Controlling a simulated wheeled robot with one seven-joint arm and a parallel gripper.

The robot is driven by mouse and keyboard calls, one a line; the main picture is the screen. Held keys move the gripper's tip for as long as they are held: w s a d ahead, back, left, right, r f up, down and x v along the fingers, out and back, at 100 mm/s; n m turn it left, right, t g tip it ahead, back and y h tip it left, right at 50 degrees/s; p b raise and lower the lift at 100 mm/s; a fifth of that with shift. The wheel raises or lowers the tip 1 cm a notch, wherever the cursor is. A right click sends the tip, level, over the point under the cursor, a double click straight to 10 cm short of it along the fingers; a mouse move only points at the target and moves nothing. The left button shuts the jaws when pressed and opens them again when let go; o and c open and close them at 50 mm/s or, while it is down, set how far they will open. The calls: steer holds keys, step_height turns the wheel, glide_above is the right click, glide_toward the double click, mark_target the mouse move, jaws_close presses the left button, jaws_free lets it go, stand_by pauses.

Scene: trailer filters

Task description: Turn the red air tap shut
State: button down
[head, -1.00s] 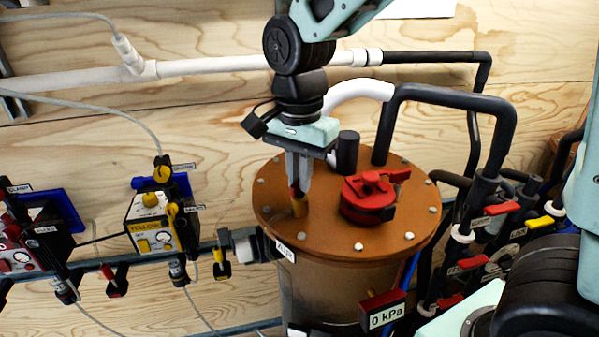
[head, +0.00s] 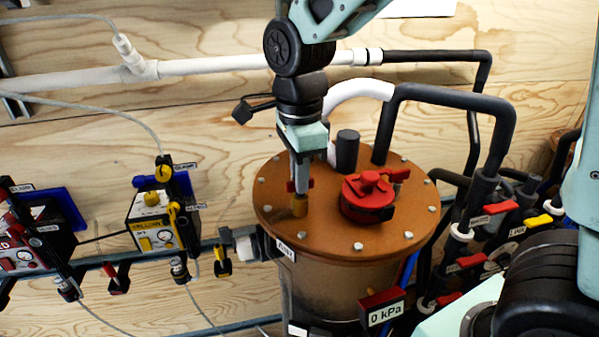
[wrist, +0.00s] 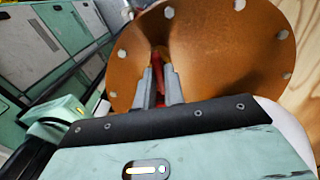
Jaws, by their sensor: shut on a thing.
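The red air tap (head: 291,186) sits on a short brass stem (head: 300,206) at the left side of the round orange-brown lid (head: 330,235). My gripper (head: 301,184) points straight down over the tap, shut on its red handle. Bits of the handle stick out on both sides of the fingers in the head view. In the wrist view the red handle (wrist: 158,88) lies between the two grey fingers of my gripper (wrist: 160,82). The fingers hide the middle of the handle.
A larger red knob (head: 369,190) stands on the lid to the right of the tap. A dark stub (head: 347,150) and black and white pipes rise behind. A gauge reading 0 kPa (head: 383,312) hangs at the front. Yellow (head: 155,222) and red boxes are at the left.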

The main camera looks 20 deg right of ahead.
stand_by(0.5)
steer(key=c, duration=1.5)
jaws_free()
step_height(320, 180, up, 18)
steer(key=b, duration=0.3)
steer(key=shift+f, duration=0.25)
steer(key=s+a+f+n+b, duration=0.2)
steer(key=s+f+n, duration=0.4)
steer(key=f+n, duration=0.3)
steer(key=s+a+f+n+b, duration=0.2)
steer(key=s+f+n, duration=0.4)
steer(key=f+n, duration=0.3)
steer(key=s+a+f+n+b, duration=0.2)
steer(key=s+f+n, duration=0.4)
steer(key=f+n, duration=0.3)
step_height(320, 180, down, 4)
steer(key=shift+f+y+b, duration=0.1)
steer(key=shift+y+b, duration=0.2)
steer(key=shift+b, duration=0.1)
